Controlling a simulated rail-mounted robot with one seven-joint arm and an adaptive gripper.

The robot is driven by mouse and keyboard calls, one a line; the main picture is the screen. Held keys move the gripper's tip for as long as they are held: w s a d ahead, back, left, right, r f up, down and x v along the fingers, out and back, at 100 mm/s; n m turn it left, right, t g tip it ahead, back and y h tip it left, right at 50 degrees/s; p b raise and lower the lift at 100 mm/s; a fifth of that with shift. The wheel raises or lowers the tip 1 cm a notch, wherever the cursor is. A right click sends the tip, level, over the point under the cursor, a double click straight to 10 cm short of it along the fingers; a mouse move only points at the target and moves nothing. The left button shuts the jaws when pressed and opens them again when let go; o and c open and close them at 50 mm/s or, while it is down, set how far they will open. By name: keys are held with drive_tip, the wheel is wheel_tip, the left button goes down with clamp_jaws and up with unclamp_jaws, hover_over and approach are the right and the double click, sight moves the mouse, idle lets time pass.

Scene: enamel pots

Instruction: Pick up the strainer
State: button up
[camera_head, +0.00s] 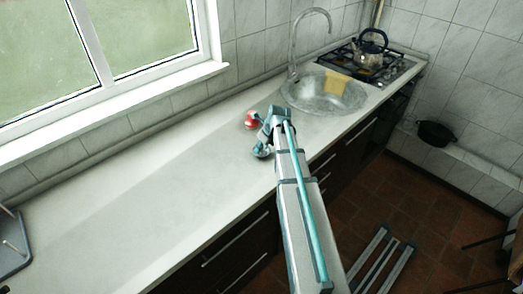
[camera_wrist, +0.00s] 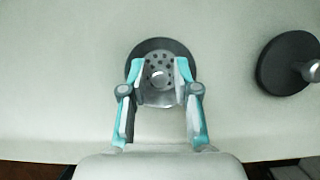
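The strainer (camera_wrist: 160,46) lies flat on the countertop in the wrist view. It is round, with a dark rim, a shiny perforated middle and a small knob at its centre. My gripper (camera_wrist: 160,69) is open above it. One teal-and-grey finger is on each side of the knob, with visible gaps between, and the fingertips overlap the strainer's disc. I cannot tell whether they touch it. In the head view my gripper (camera_head: 265,141) is low over the counter, left of the sink, and my arm hides much of that spot.
A second dark round piece with a metal knob (camera_wrist: 284,63) lies to the right. The countertop (camera_head: 130,190) is largely clear to the left. A sink (camera_head: 310,96) with a tap and a stove (camera_head: 392,69) with a kettle (camera_head: 370,50) are at the right. The window wall runs behind.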

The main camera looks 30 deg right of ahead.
drive_tip(key=shift+w+f, duration=0.1)
drive_tip(key=shift+f, duration=0.2)
clamp_jaws()
drive_tip(key=shift+r, duration=0.15)
